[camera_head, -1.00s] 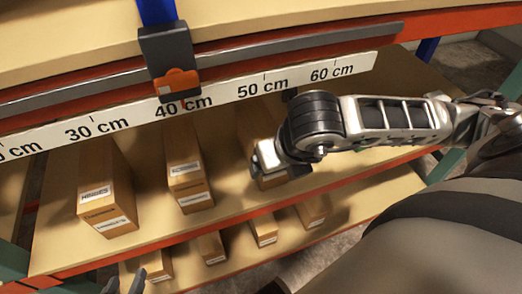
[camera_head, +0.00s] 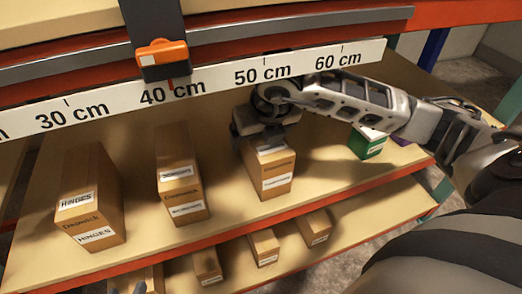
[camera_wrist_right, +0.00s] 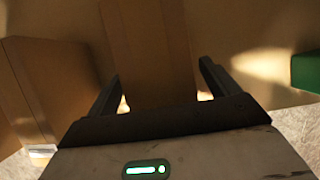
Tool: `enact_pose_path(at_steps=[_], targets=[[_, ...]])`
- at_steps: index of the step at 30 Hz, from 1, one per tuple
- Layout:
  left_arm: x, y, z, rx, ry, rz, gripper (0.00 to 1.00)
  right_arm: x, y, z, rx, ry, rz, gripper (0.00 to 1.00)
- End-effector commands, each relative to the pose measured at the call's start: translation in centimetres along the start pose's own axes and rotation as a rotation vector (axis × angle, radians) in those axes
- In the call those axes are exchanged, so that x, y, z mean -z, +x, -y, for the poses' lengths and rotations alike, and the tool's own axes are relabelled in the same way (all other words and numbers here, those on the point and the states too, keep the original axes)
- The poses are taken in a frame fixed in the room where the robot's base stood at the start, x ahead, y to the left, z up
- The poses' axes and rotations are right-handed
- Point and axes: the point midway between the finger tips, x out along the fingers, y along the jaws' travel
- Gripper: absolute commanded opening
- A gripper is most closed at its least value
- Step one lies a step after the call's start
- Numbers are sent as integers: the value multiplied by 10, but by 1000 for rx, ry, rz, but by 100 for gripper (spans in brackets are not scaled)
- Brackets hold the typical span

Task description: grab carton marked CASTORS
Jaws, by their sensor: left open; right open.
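Three cardboard cartons stand on the upper shelf board. The left carton (camera_head: 90,200) reads HINGES. The middle carton (camera_head: 180,185) and the right carton (camera_head: 268,182) have white labels too blurred to read, so I cannot tell which is marked CASTORS. My right gripper (camera_head: 264,138) is over the top of the right carton. In the right wrist view, the open fingers of this gripper (camera_wrist_right: 162,88) lie on either side of a carton (camera_wrist_right: 150,45), not closed on it.
Several smaller cartons (camera_head: 263,247) stand on the lower shelf. A green box (camera_head: 368,143) stands right of the right carton, under my forearm. A ruler strip (camera_head: 215,85) and an orange-and-black slider (camera_head: 162,58) hang above the cartons.

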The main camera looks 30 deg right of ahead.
Motion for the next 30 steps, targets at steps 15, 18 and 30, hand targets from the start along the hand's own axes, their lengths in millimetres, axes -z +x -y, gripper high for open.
enact_pose_path(at_steps=[15,18,30], targets=[[5,-3,-2,-9,9,-26,42,0,11,0,0,0,3,87],[4,-2,-2,-8,9,-24,42,0,12,0,0,0,3,87],[-3,1,-1,-8,8,-20,42,2,15,0,0,0,4,87]])
